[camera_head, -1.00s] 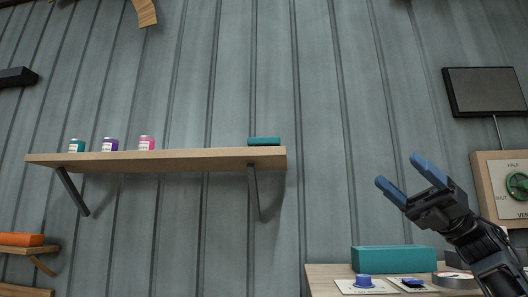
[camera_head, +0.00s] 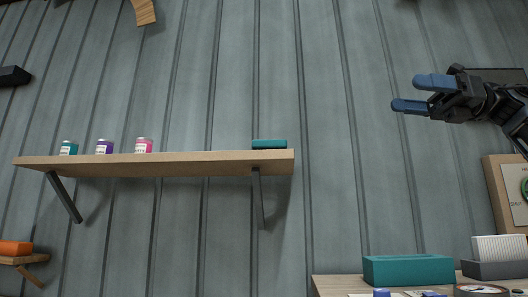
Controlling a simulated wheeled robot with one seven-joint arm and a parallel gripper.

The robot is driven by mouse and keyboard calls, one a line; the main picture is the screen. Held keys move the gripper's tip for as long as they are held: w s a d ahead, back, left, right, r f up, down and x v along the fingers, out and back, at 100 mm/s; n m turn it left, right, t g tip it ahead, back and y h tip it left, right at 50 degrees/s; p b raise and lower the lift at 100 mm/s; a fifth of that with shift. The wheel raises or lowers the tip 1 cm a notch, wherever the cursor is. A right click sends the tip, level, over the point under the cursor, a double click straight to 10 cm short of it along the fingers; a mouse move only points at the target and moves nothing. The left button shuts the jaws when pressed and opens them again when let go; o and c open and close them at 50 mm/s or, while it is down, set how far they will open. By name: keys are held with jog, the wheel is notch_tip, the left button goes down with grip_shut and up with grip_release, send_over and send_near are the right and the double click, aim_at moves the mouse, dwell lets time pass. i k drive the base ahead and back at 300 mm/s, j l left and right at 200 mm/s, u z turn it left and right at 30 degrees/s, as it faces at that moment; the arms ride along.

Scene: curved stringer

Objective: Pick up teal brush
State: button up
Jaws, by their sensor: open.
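A teal block-shaped object (camera_head: 269,145), which appears to be the teal brush, lies on the right end of the long wooden wall shelf (camera_head: 160,168). Only its front side shows from below. My gripper (camera_head: 403,94) is at the upper right, with its blue fingers pointing left. It is open and empty. In the picture it is higher than the shelf and well to the right of the teal object, apart from it.
Three small jars, teal (camera_head: 68,148), purple (camera_head: 104,147) and pink (camera_head: 144,146), stand on the shelf's left half. Below right, a table holds a teal box (camera_head: 408,270) and a grey holder with white sheets (camera_head: 497,257). The wall between shelf and gripper is clear.

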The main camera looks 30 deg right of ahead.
aim_at(256, 144)
jog(key=i, duration=1.3)
